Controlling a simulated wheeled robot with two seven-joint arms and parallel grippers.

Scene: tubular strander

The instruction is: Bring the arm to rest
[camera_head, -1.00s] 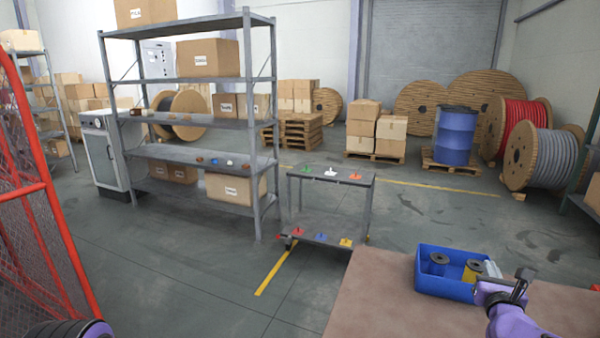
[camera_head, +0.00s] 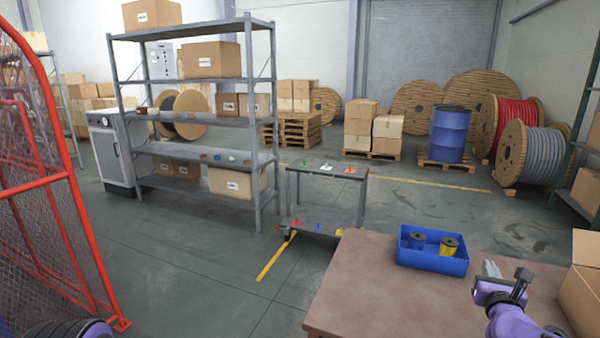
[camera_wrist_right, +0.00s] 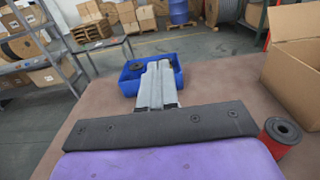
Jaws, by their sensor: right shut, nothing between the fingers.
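My right arm comes in at the lower right of the head view. Its right gripper (camera_head: 490,268) is shut and empty, above the brown table (camera_head: 390,295). In the right wrist view the two grey fingers (camera_wrist_right: 158,82) lie together, pointing towards the blue bin (camera_wrist_right: 130,80) and covering part of it. In the head view the blue bin (camera_head: 432,264) stands on the table, left of and beyond the gripper, with a dark spool (camera_head: 416,240) and a yellow spool (camera_head: 449,246) inside. Only a dark and purple part of my left arm shows at the bottom left; its gripper is out of view.
A cardboard box (camera_head: 582,290) stands at the table's right edge, and the right wrist view shows a red spool (camera_wrist_right: 282,132) near it. A grey cart (camera_head: 328,175) stands beyond the table. A red mesh guard (camera_head: 50,185) is at the left. Floor between is clear.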

